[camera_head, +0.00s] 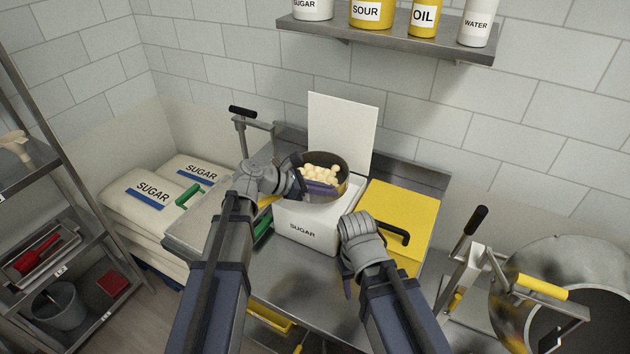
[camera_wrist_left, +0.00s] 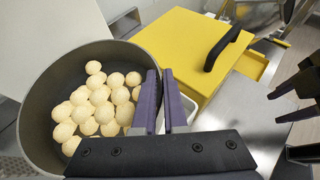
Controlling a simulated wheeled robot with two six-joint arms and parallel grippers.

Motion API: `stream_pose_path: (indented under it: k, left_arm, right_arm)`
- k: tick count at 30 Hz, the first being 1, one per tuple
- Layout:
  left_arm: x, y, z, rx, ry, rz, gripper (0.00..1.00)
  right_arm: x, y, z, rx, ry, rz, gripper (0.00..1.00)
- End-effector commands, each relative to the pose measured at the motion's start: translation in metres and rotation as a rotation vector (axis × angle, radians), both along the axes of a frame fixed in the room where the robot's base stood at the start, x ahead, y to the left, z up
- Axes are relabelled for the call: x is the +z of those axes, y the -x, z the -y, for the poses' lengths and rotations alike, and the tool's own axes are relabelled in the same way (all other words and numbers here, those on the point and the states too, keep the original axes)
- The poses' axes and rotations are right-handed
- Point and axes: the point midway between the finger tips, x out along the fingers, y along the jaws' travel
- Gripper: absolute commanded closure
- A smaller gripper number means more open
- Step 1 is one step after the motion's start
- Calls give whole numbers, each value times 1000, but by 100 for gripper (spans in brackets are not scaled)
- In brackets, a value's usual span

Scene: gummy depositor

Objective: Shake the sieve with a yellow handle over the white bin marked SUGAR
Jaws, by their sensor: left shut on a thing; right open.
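The round grey sieve (camera_head: 343,163) holds several pale round sweets and is over the open top of the white bin (camera_head: 290,222) marked SUGAR. In the left wrist view the sieve (camera_wrist_left: 38,122) is tilted in the picture, with the sweets heaped inside. My left gripper (camera_head: 318,188) is shut on the sieve at its near side; its purple fingers (camera_wrist_left: 163,100) are close together at the rim. A bit of yellow handle shows beside the hand, mostly hidden. My right gripper (camera_head: 347,288) is open and empty in front of the bins, apart from the sieve.
A white lid (camera_head: 342,132) stands upright behind the bin. A yellow-lidded bin (camera_head: 402,207) with a black handle is close on the right. A lever stand (camera_head: 243,130) is at the back left. Sugar sacks (camera_head: 140,205) lie left; a large drum (camera_head: 570,265) is right.

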Motion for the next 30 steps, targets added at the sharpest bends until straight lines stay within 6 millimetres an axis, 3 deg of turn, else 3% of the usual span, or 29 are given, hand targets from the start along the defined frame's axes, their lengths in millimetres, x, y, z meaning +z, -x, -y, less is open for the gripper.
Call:
stream_pose_path:
  k: [11,17,25,30]
  left_arm:
    - [0,-13,28,0,1,1,100]
    - [0,-12,27,1,0,0,100]
    - [0,-1,2,4,0,0,100]
    - [0,0,0,0,1,0,100]
  right_arm:
    - [0,0,0,0,0,0,50]
    - [0,0,0,0,0,0,50]
    - [0,0,0,0,0,0,50]
    - [0,0,0,0,0,0,50]
